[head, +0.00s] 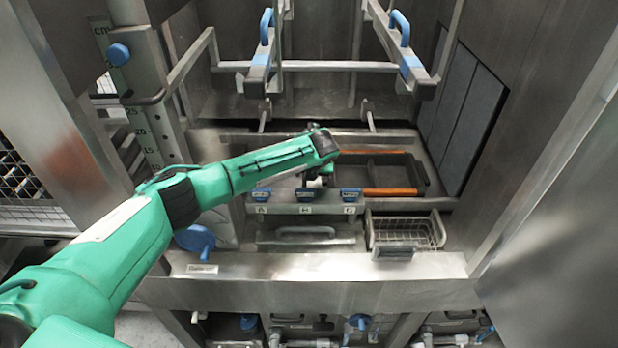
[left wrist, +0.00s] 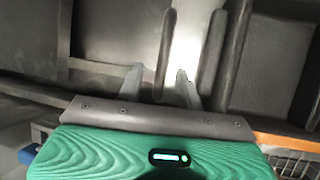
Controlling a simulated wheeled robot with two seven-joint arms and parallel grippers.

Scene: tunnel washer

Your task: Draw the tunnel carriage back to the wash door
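My left arm reaches from the left into the steel washer chamber. My left gripper shows in the left wrist view (left wrist: 158,82) with its two pale fingertips apart. In the head view the wrist hides most of the gripper. Below it is a metal front beam (head: 300,208) with blue tabs and small letter labels, probably part of the carriage. Which part is the carriage is not certain. My right gripper is not in view.
A dark tray (head: 385,172) with orange bars lies behind the beam. A wire basket (head: 408,232) sits at the front right. Two rails with blue handles (head: 400,28) hang above. A steel sill (head: 310,266) crosses the front. Dark panels (head: 465,115) line the right wall.

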